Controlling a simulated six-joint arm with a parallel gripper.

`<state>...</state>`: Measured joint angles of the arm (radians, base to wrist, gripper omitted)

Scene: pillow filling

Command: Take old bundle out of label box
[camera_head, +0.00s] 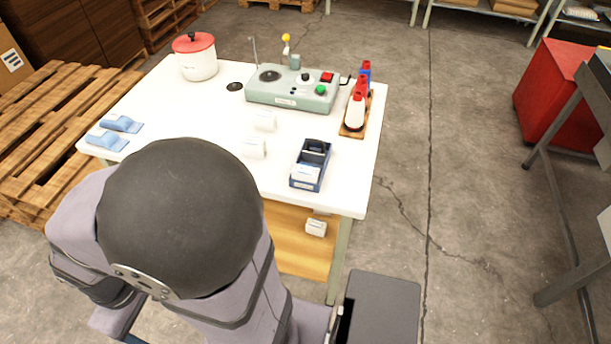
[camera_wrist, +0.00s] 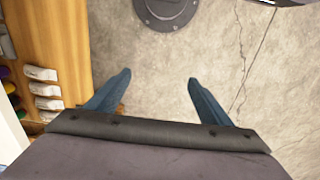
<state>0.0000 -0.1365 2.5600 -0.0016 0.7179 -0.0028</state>
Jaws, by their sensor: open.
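The label box is a small blue open box (camera_head: 297,183) near the front right of the white table in the head view. A white bundle (camera_head: 306,174) sits in its front part, and a dark item (camera_head: 316,147) shows in its back part. I cannot tell how old the bundle is. My gripper (camera_wrist: 160,77) is open and empty in the wrist view, with two blue fingers spread above the concrete floor. It is away from the label box. In the head view my arm hides the gripper.
The white table (camera_head: 215,120) also holds two white packs (camera_head: 265,121), blue pillows (camera_head: 121,124), a red-lidded pot (camera_head: 197,58), a green machine (camera_head: 292,92) and a tray of bottles (camera_head: 355,117). White packs (camera_wrist: 45,90) lie on a wooden shelf at left in the wrist view.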

